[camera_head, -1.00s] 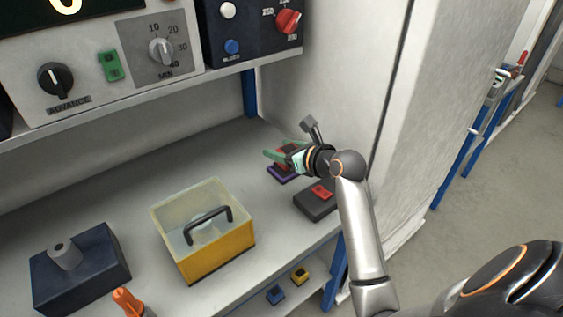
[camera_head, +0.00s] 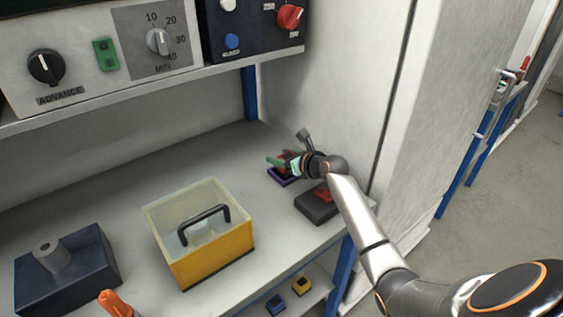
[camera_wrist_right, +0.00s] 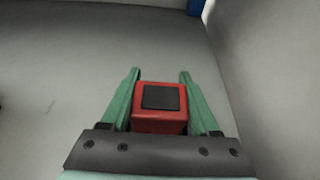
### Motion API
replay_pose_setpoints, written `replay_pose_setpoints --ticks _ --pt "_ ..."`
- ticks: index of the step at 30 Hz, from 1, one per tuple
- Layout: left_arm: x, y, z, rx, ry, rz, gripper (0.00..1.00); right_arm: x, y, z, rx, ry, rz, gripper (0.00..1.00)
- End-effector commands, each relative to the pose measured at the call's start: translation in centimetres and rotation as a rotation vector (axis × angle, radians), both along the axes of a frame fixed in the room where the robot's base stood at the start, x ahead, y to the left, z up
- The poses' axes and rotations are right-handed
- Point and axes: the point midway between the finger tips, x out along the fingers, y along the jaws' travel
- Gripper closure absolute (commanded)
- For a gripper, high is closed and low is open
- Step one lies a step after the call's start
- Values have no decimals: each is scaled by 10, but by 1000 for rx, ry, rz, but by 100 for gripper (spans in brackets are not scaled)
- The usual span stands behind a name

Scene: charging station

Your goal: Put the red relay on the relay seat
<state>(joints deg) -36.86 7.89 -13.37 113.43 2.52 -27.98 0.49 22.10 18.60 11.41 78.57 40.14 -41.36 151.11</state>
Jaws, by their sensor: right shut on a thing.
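The red relay (camera_wrist_right: 160,110) is a small red block with a black square on top. In the right wrist view it sits between the two green fingers of my right gripper (camera_wrist_right: 159,92), which is shut on it. In the head view my right gripper (camera_head: 284,162) is over the back right of the counter, mostly covering the relay. A flat purple piece (camera_head: 284,180) lies just under it; contact cannot be told. A dark block (camera_head: 314,208) with a red patch on top sits to its right, nearer the front. I cannot tell which is the relay seat.
A yellow box with clear upper walls (camera_head: 212,262) and a black handle stands mid-counter. A dark blue block (camera_head: 80,270) with a grey knob is at left. A white wall (camera_head: 330,90) rises close behind the gripper. Blue (camera_head: 276,304) and yellow (camera_head: 301,286) pieces lie below.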

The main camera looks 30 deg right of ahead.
Motion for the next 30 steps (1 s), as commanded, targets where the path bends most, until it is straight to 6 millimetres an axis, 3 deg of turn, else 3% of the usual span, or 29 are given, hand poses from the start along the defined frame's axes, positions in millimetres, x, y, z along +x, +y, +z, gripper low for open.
replay_pose_setpoints --ticks 14,15,22,30 --pt "0 -4 -1 -2 5 -8 100 0 0 -11 1 -3 0 100" --pt "0 -3 -1 -2 3 -8 100 0 0 -10 0 -3 0 34" --pt "1 -2 -1 -1 -1 -6 100 0 0 -10 0 -2 0 8" --pt "1 -2 -1 0 -1 -6 100 0 0 -9 -1 -3 -1 8"
